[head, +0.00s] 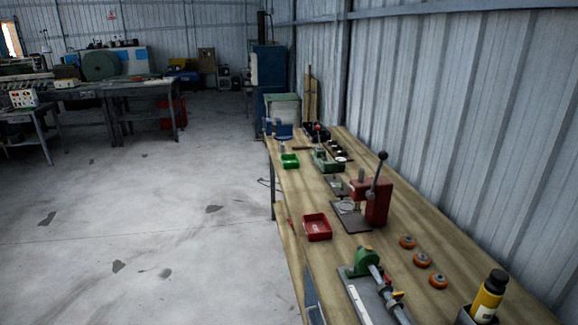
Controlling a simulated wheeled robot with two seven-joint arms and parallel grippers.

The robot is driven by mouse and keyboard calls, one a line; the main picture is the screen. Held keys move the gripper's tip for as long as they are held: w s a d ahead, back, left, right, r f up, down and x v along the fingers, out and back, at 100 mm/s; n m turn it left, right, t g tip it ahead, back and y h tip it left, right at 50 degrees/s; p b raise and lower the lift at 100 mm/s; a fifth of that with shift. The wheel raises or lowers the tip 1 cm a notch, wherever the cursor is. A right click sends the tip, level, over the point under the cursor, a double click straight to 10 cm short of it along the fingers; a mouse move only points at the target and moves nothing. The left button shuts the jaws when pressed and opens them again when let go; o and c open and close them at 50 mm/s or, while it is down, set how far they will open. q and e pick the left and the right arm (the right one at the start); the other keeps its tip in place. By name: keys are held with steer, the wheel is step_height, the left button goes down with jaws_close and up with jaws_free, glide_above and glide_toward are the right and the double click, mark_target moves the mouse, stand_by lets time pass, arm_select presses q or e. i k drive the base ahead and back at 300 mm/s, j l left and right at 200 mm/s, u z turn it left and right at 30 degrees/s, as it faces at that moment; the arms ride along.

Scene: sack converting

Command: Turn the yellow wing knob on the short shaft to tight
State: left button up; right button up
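The yellow wing knob (397,295) appears as a small yellow piece near the bottom of the head view, beside a grey shaft (378,275). A small red piece (388,281) sits just above it. The shaft comes out of a green housing (364,262) on a grey base plate (361,298), cut off by the lower picture edge. The knob is too small to tell how tight it is. Neither of my grippers is in view.
The fixture stands on a long wooden bench (413,267) along a corrugated wall. The floor to the left is open.

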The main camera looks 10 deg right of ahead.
mark_target(396, 296)
steer(key=l+z, duration=0.1)
steer(key=z, duration=0.35)
steer(key=i+z, duration=0.1)
steer(key=z, duration=0.35)
steer(key=l+z, duration=0.1)
steer(key=z, duration=0.35)
steer(key=i, duration=0.05)
